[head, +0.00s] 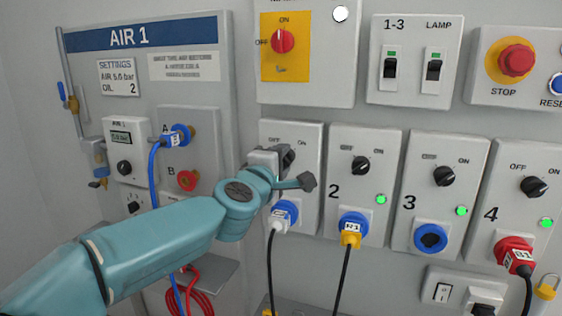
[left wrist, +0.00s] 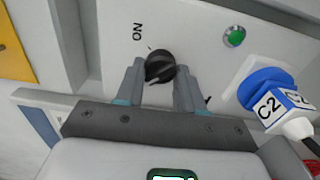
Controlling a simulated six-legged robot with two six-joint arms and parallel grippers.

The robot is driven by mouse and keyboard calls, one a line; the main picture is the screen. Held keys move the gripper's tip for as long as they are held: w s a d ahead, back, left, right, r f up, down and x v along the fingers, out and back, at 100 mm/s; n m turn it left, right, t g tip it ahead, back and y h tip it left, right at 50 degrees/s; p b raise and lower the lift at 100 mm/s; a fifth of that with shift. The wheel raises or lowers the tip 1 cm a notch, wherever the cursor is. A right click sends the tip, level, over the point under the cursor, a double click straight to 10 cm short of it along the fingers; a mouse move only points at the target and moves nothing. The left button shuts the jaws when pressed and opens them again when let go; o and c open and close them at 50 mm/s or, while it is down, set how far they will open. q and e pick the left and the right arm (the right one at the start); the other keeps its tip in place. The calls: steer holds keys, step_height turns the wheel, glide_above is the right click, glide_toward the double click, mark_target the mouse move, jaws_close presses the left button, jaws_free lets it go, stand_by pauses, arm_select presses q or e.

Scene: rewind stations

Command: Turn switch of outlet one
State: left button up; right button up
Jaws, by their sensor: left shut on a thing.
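Outlet one's panel (head: 311,140) is the leftmost of the outlet row, its number hidden behind my left arm. Its switch is a round black knob (left wrist: 160,66), seen in the left wrist view between the two fingers of my left gripper (left wrist: 157,80). The fingers are closed on the knob from both sides. In the head view my left gripper (head: 283,157) covers most of this knob. An ON label shows beside the knob in the wrist view. I cannot tell exactly where the knob points. My right gripper is not in view.
Below the knob, a white plug marked C2 (left wrist: 280,108) sits in outlet one's blue socket, close to my gripper. A green light (left wrist: 234,36) is beside the knob. Outlets two (head: 340,140), three (head: 425,150) and four (head: 515,160) stand to the right. The AIR 1 board (head: 200,90) is left.

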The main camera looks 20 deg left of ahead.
arm_select(q)
steer(key=o, duration=1)
steer(key=shift+o, duration=0.2)
steer(key=shift+s, duration=0.15)
steer(key=s, duration=1.6)
steer(key=shift+a+p, duration=0.3)
steer(key=shift+p, duration=0.05)
